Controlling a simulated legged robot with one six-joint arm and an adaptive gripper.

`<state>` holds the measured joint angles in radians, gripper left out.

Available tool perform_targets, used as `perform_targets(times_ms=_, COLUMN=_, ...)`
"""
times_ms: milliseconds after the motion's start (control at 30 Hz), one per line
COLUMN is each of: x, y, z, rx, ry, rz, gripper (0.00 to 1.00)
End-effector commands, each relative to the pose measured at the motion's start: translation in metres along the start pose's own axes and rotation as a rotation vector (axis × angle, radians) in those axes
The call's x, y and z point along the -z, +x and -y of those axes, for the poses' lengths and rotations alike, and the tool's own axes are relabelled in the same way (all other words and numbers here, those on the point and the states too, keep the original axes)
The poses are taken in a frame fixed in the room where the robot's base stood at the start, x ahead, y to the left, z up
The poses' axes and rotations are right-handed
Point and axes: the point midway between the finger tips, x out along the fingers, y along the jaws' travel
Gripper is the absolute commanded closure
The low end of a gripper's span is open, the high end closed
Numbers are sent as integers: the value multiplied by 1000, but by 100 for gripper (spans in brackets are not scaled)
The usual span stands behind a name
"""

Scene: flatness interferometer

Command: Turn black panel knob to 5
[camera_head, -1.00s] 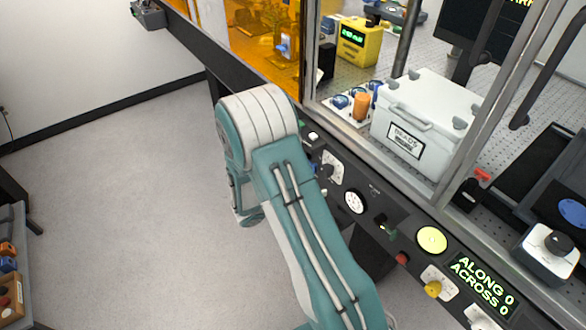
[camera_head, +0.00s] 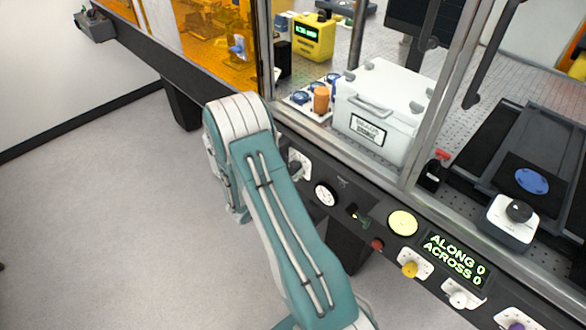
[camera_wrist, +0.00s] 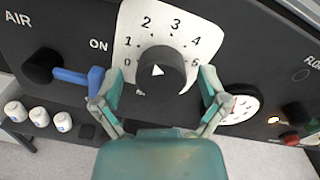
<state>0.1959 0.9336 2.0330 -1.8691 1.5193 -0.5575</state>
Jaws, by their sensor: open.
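The black panel knob (camera_wrist: 160,72) sits on a white dial plate (camera_wrist: 150,28) numbered 0 to 5 in the wrist view. A white triangular mark shows on the knob's face; which number it points at is unclear. My gripper (camera_wrist: 154,84) is open, with one teal finger left of the knob and the other right of it. The fingers straddle the knob in the picture; whether they touch it I cannot tell. In the head view the knob (camera_head: 295,169) shows small beside my arm, and my gripper is hidden there.
A blue lever (camera_wrist: 78,77) by the "ON" label lies close to the left finger. A round white gauge (camera_wrist: 240,108) is right of the right finger. The panel continues right with a yellow knob (camera_head: 409,269) and a display (camera_head: 453,259).

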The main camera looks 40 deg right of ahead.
Motion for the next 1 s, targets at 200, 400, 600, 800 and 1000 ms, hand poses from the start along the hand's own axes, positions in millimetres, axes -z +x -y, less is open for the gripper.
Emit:
perform_targets(times_ms=200, x=0, y=5, z=0, rx=-1, ry=0, rz=0, gripper=7)
perform_targets(times_ms=400, x=0, y=5, z=0, rx=-1, ry=0, rz=0, gripper=42)
perform_targets(times_ms=600, x=0, y=5, z=-1, rx=-2, ry=0, rz=0, gripper=89)
perform_targets(times_ms=800, x=0, y=5, z=-2, rx=-3, ry=9, rz=0, gripper=89)
perform_targets(times_ms=1000, x=0, y=5, z=-2, rx=-4, ry=67, rz=2, gripper=89)
